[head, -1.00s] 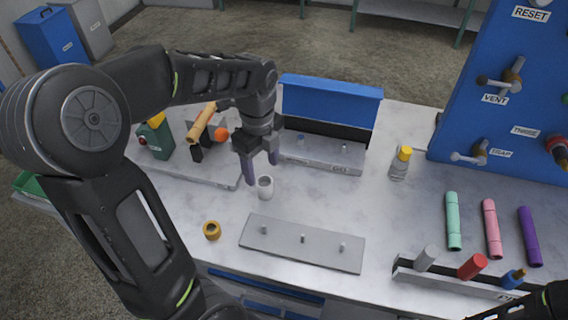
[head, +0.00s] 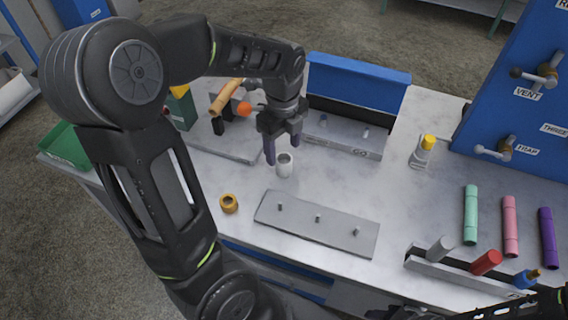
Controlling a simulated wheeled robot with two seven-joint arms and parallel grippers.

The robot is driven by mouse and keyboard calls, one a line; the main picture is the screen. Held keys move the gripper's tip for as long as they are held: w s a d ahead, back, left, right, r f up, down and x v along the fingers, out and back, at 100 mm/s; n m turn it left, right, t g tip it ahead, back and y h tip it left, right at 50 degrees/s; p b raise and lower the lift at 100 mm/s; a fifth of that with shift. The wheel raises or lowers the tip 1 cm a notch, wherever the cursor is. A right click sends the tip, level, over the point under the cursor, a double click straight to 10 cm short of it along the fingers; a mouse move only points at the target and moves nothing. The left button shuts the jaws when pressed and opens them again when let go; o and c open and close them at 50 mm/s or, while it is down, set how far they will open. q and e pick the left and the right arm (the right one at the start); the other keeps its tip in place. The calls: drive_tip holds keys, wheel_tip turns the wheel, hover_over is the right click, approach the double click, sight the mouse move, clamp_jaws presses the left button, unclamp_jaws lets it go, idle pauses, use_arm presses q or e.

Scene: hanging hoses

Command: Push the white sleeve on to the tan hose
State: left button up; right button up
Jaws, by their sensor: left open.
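The white sleeve (head: 285,167) is a short hollow cylinder standing upright on the bench. My left gripper (head: 286,157) points down, open, with one dark finger to the left of the sleeve and one to the right in the picture. I cannot tell whether the fingers are level with the sleeve or touch it. The tan hose (head: 227,96) sticks up at a slant from a dark holder on a grey plate, behind and left of the sleeve. An orange ball-like part (head: 244,109) is next to it. My right gripper is not in view; only part of my right arm shows at bottom right.
A brass ring (head: 229,204) and a grey plate with pegs (head: 335,241) lie in front of the sleeve. A blue-backed rack (head: 358,82) stands behind. A yellow-capped bottle (head: 422,152), coloured tubes and a blue valve panel (head: 500,110) are to the right.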

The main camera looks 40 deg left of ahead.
sight(282, 162)
use_arm(q)
drive_tip(key=shift+s+f+p, duration=0.1)
drive_tip(key=shift+f+p, duration=0.25)
drive_tip(key=shift+f, duration=2.25)
clamp_jaws()
